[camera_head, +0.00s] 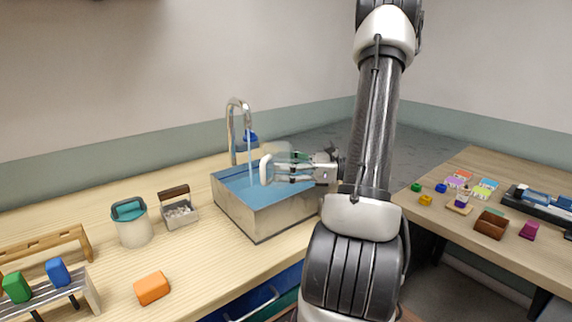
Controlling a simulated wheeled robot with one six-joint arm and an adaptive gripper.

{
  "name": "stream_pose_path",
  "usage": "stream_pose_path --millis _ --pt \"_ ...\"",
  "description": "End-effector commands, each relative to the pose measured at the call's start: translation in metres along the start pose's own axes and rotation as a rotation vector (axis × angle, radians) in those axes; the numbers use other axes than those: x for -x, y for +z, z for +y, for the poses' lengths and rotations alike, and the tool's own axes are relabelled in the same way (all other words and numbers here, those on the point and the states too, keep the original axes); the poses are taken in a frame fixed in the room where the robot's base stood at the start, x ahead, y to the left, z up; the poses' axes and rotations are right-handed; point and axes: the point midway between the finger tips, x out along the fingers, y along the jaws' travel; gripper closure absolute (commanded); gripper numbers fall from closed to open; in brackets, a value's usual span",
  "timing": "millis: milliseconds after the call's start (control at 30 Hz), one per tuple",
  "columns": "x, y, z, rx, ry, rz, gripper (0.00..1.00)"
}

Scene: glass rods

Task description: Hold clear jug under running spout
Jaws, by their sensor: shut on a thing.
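The metal spout (237,130) arches over the back left of a steel sink box (262,220) with a blue inside. A thin blue stream of water (249,155) falls from it. My gripper (302,170) is over the sink, shut on the clear jug (279,158). The jug is see-through and hard to outline, with a whitish handle-like loop (266,168) at its left. It is close to the right of the stream. I cannot tell whether water enters it. The fingertips partly overlap the jug.
Left of the sink stand a teal-topped canister (134,227) and a small handled basket (179,212). An orange block (152,288) lies in front. A rack (60,290) holds green and blue blocks. Several small blocks lie on the right table (470,225).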

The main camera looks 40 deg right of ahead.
Motion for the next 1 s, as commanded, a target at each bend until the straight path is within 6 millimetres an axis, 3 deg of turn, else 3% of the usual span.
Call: stream_pose_path --millis 1000 --pt "-0.094 -0.009 -0.091 0.001 0.001 0.000 0.68"
